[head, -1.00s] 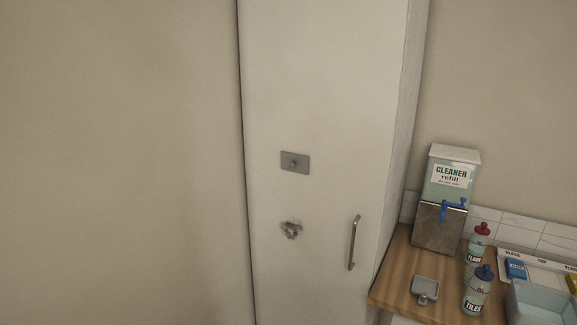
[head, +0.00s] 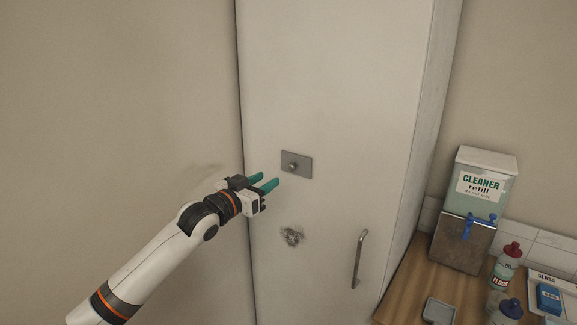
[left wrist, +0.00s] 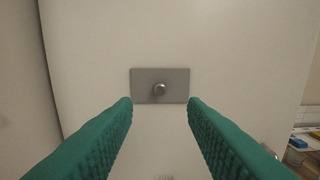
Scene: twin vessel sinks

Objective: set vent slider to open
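The vent slider is a small grey rectangular plate (head: 304,166) with a round metal knob (head: 293,167) on the front of the tall white cabinet. In the head view the knob sits left of the plate's middle. The plate (left wrist: 174,76) and knob (left wrist: 159,90) also show in the left wrist view, centred beyond the fingertips. My left gripper (head: 268,182) has teal fingers spread apart with nothing between them. It is just left of and below the plate, apart from the knob. My right gripper is not in view.
The tall white cabinet (head: 340,90) has a vertical bar handle (head: 359,259) and a small metal fitting (head: 291,237) below the plate. To the right, a wooden counter (head: 408,277) holds a cleaner dispenser (head: 468,208), bottles and a grey tray (head: 438,312).

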